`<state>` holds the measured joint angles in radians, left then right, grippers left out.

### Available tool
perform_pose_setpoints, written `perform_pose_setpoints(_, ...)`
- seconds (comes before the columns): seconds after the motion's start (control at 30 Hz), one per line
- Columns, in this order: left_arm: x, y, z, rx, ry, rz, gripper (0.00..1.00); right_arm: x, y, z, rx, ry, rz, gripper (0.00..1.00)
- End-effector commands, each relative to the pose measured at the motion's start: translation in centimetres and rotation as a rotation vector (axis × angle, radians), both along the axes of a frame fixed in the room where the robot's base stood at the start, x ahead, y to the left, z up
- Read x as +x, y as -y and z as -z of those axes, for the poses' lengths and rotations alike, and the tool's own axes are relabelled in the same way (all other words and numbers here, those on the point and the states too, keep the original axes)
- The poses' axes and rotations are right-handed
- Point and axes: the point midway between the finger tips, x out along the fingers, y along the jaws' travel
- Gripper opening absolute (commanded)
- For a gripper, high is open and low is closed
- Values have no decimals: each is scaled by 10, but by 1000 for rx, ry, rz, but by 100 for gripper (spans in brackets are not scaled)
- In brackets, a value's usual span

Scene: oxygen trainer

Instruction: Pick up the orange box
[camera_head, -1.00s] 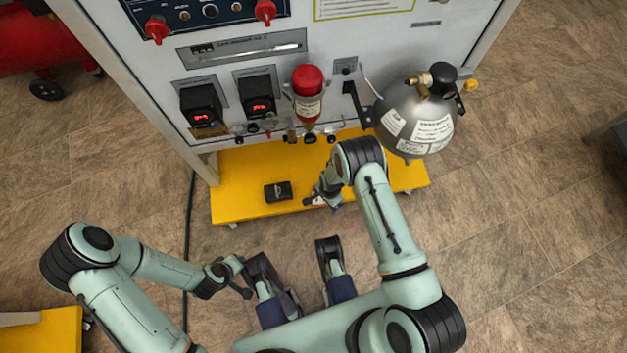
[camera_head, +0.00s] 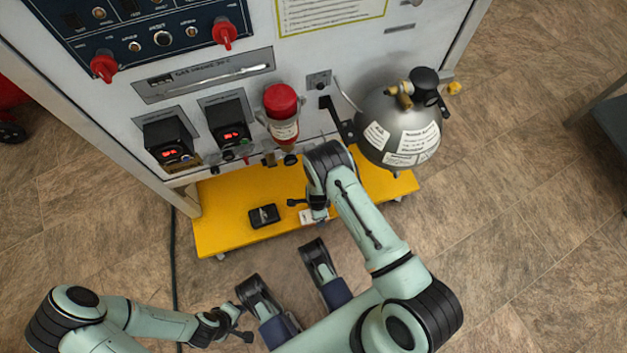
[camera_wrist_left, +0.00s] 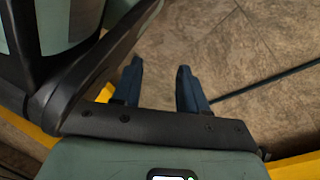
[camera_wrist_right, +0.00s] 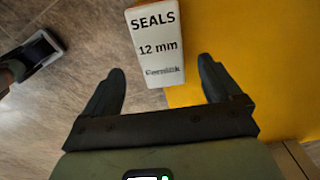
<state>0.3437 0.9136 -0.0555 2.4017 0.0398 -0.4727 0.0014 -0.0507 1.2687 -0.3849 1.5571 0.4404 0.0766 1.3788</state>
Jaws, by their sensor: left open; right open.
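No plainly orange box shows. A white box (camera_wrist_right: 155,45) lettered "SEALS 12 mm" lies at the edge of the yellow platform (camera_wrist_right: 240,60) in the right wrist view. It also shows, partly covered by my arm, in the head view (camera_head: 307,218). My right gripper (camera_wrist_right: 162,70) is open, its fingers on either side of the near end of the white box, with gaps on both sides. My left gripper (camera_head: 244,323) is open and empty over the floor; its wrist view (camera_wrist_left: 160,67) shows bare floor between the fingers.
A small black box (camera_head: 264,216) lies on the yellow platform, left of my right gripper. The white trainer panel (camera_head: 110,75) stands behind, with a red-capped bottle (camera_head: 283,115) and a grey round tank (camera_head: 400,125). A dark cable (camera_head: 173,265) runs along the floor.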

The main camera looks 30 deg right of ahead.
Motion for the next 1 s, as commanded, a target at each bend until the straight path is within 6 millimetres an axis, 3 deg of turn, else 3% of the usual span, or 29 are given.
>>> perform_pose_setpoints(0.33, -40, -5, 22, -9, -133, -14, 43, 1, -2, 46, -1, -1, 0, 92)
perform_pose_setpoints(0.63, -45, -5, 22, -10, -148, -16, 43, 2, -2, 50, 0, 0, 0, 92)
perform_pose_setpoints(0.67, -45, -5, 22, -10, -148, -16, 43, 2, -2, 50, 0, 0, 0, 85)
perform_pose_setpoints(0.8, -45, -5, 22, -10, -147, -15, 43, 2, -2, 50, 0, 0, 0, 39)
perform_pose_setpoints(0.83, -45, -5, 22, -10, -147, -15, 43, 2, -2, 50, 0, 0, 0, 33)
perform_pose_setpoints(1.0, -44, -5, 22, -10, -146, -14, 43, 2, -2, 50, 0, 0, 0, 33)
